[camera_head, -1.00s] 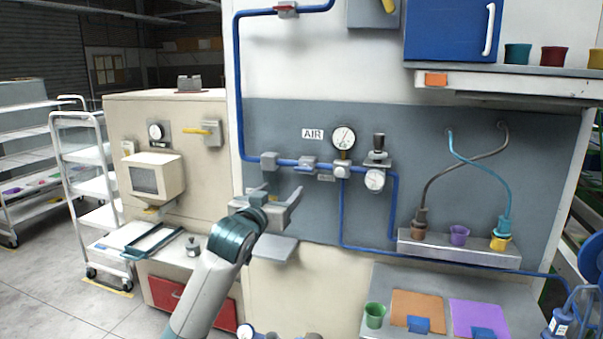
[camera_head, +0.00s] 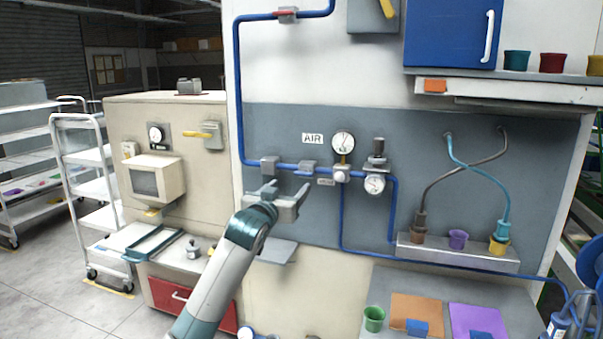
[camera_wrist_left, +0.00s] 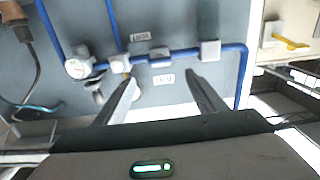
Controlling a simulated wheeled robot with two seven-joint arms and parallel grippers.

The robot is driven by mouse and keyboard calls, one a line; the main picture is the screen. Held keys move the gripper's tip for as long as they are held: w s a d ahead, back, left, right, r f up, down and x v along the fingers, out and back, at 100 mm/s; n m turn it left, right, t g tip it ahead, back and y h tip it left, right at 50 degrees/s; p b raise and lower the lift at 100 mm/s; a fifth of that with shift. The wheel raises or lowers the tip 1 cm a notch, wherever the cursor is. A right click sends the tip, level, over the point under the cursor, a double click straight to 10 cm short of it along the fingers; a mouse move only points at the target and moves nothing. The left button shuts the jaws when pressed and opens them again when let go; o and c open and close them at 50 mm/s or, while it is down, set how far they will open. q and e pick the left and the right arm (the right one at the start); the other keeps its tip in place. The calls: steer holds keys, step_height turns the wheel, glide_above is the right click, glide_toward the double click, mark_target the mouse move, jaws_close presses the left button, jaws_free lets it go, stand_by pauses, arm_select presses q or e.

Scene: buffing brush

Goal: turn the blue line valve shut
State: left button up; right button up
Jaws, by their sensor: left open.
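The blue air line (camera_head: 285,165) runs across the grey wall panel, with a small grey valve fitting (camera_head: 308,166) left of the round gauge. The fitting also shows on the pipe in the left wrist view (camera_wrist_left: 160,54), between and beyond my fingertips; which way its handle is turned is too small to tell. My left gripper (camera_head: 288,192) is open and empty, just below the pipe and slightly left of the fitting in the head view. Its two fingers show apart in the left wrist view (camera_wrist_left: 160,78), not touching the fitting. My right gripper is not in view.
A grey pipe bracket (camera_head: 269,166) sits left of the fitting. A gauge (camera_head: 343,142) and a regulator dial (camera_head: 374,184) are to the right. A small grey shelf (camera_head: 277,251) juts out below my gripper. A red-handled fitting (camera_head: 287,14) is higher on the line.

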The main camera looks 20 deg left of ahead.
mark_target(302, 174)
arm_select(q)
steer(key=w+p, duration=0.3)
steer(key=w, duration=0.8)
steer(key=shift+w, duration=0.4)
steer(key=shift+c, duration=0.6)
steer(key=c, duration=0.9)
